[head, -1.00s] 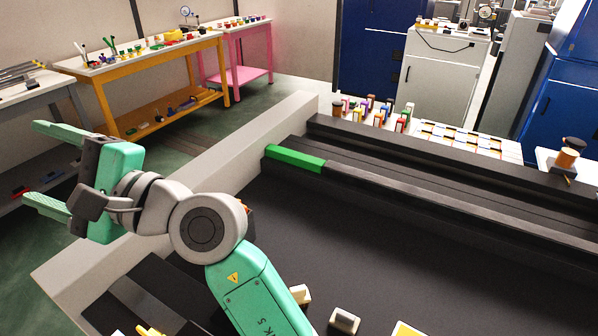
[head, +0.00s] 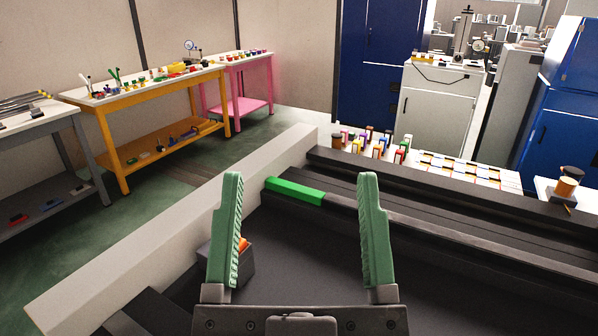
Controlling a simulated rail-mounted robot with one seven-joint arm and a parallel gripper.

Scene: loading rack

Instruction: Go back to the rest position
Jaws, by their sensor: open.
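My gripper (head: 304,235) shows large at the bottom middle of the head view, close to the camera. Its two green ridged fingers point up and stand wide apart. Nothing is between them. The rest of my arm is mostly out of the picture. The dark bed of the loading rack (head: 330,226) lies beyond and below the fingers.
A green block (head: 295,191) lies on the dark rail (head: 450,222) behind the fingers. A dark box with something orange (head: 244,244) sits partly behind the left finger. A yellow workbench (head: 150,78) is at the left.

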